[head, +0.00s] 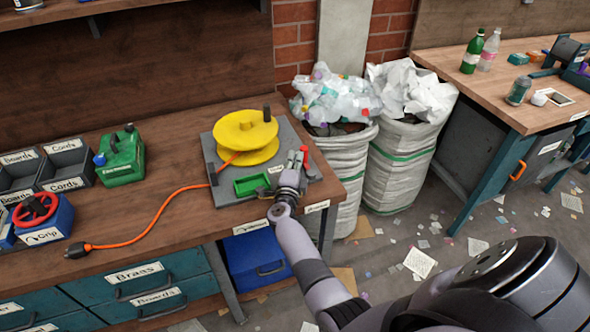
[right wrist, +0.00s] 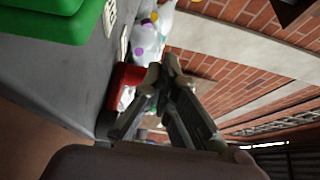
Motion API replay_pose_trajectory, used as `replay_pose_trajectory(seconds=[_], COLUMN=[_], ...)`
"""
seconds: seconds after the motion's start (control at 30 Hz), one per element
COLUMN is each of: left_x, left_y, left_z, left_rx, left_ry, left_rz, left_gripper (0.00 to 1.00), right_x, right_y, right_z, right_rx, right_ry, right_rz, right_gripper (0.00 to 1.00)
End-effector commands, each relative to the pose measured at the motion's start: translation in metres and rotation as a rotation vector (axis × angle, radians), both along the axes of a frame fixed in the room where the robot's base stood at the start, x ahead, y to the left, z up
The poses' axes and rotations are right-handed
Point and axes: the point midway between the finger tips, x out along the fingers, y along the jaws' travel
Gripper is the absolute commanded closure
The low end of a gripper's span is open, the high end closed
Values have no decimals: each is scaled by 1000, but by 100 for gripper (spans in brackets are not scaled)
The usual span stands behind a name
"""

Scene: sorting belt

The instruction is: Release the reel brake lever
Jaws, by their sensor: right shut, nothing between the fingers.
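The yellow reel (head: 245,137) lies on a grey base plate (head: 213,139) on the wooden bench, with a dark crank knob on top. An orange cord (head: 150,222) runs from it to a black plug (head: 75,251). The brake lever, a short upright with a red tip (head: 304,150), stands at the plate's right side. My right gripper (head: 297,163) is shut and empty, right by this lever. In the right wrist view the red tip (right wrist: 124,88) is just left of the closed fingers (right wrist: 166,72); contact cannot be told. My left gripper is not in view.
A green tray (head: 239,190) sits on the plate close to my right gripper, and a green device (head: 120,157) stands further left. Bulging white sacks (head: 342,165) are right of the bench. The bench front by the cord is mostly clear.

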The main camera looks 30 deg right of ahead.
Motion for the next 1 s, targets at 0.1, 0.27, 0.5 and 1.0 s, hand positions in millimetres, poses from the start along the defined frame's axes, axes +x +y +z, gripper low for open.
replay_pose_trajectory(seconds=[0.1, 0.27, 0.5, 1.0], left_x=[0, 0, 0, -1], left_y=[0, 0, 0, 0], left_z=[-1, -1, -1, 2], left_rx=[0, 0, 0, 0], left_ry=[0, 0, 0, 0], left_rz=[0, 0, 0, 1], left_gripper=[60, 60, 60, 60], right_x=[2, 2, 3, -2], right_y=[-2, -4, -6, 0], right_z=[0, 0, 1, 4], right_rx=[1, 0, -1, -5], right_ry=[1, 0, -1, -4], right_rz=[2, 1, 0, -1], right_gripper=[100, 100, 100, 100])
